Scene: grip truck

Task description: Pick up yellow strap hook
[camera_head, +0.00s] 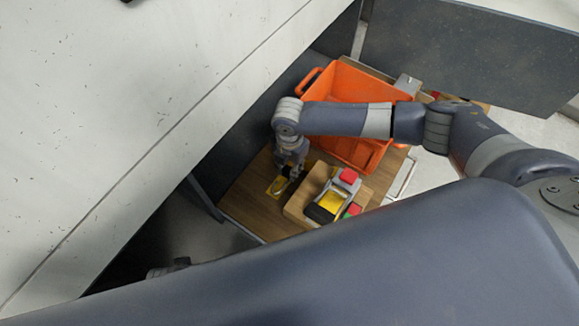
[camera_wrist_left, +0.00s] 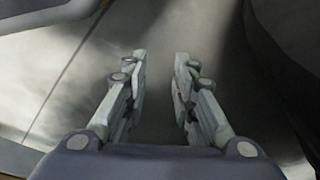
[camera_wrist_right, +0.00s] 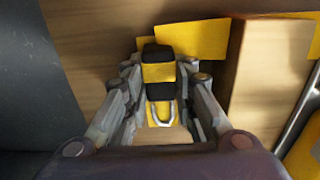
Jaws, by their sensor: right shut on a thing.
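The yellow strap hook (camera_wrist_right: 158,73) has a yellow and black strap body and a grey metal hook end. In the right wrist view it lies between the fingertips of my right gripper (camera_wrist_right: 157,90), which is shut on it. In the head view my right gripper (camera_head: 289,172) points down at the wooden tabletop (camera_head: 247,200), over a yellow patch, and largely hides the hook. Whether the hook touches the table is hard to tell. My left gripper (camera_wrist_left: 160,68) is open and empty above a grey floor.
A wooden block (camera_head: 299,205) stands right of my right gripper, with a grey and yellow device (camera_head: 331,202) and a red button (camera_head: 348,176) on it. An orange crate (camera_head: 374,153) stands behind. A pale speckled wall panel (camera_head: 130,110) fills the left.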

